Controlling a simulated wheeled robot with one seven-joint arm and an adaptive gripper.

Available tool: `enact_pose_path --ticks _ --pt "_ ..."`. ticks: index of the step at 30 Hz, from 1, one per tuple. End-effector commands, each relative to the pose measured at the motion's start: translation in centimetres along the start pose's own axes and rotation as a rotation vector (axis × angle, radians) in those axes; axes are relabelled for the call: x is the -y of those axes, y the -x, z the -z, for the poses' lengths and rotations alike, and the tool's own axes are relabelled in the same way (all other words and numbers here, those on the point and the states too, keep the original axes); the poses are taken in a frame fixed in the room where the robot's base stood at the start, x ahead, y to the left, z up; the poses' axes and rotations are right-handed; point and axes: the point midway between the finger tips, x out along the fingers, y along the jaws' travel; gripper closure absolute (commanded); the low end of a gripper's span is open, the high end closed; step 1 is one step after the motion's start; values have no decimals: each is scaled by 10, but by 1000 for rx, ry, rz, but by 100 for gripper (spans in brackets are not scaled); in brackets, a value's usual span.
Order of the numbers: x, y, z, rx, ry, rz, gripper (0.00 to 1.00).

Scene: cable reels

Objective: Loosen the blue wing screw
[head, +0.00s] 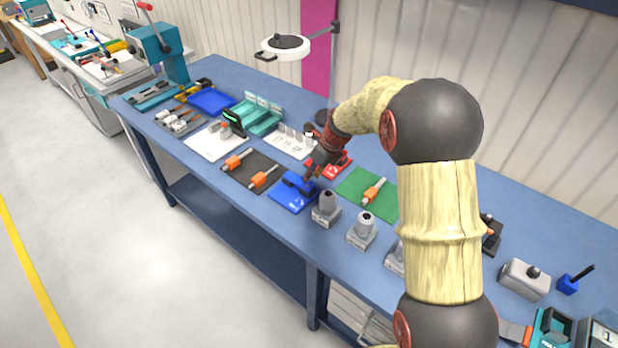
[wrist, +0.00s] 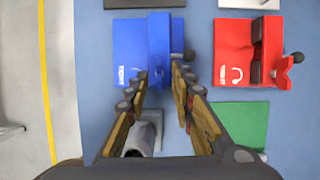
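The blue fixture (head: 291,190) lies on the bench, a blue plate with a raised blue block; it also shows in the wrist view (wrist: 131,45). A dark round knob (wrist: 190,56) sticks out at the block's right side, close to my right finger. I cannot make out the blue wing screw's wings; the fingers cover part of the block's near end. My gripper (wrist: 158,75) is open, with one fingertip on either side of the block's near end. Nothing shows held between them. Whether the fingers touch the block is unclear. In the head view my gripper (head: 311,172) is at the blue fixture.
A red fixture (wrist: 231,50) with a dark knob stands to the right. A green mat (wrist: 245,122) lies nearer. A grey post (wrist: 141,136) stands below the left finger; more grey posts (head: 362,230) stand along the bench. Orange-handled tools (head: 262,177) lie left.

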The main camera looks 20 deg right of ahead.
Motion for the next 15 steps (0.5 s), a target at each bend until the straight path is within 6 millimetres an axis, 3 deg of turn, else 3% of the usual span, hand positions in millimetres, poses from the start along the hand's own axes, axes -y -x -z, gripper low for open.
enact_pose_path --ticks 6,15 --pt "0 -22 -1 0 2 0 76" --pt "0 -24 -1 1 2 1 76"
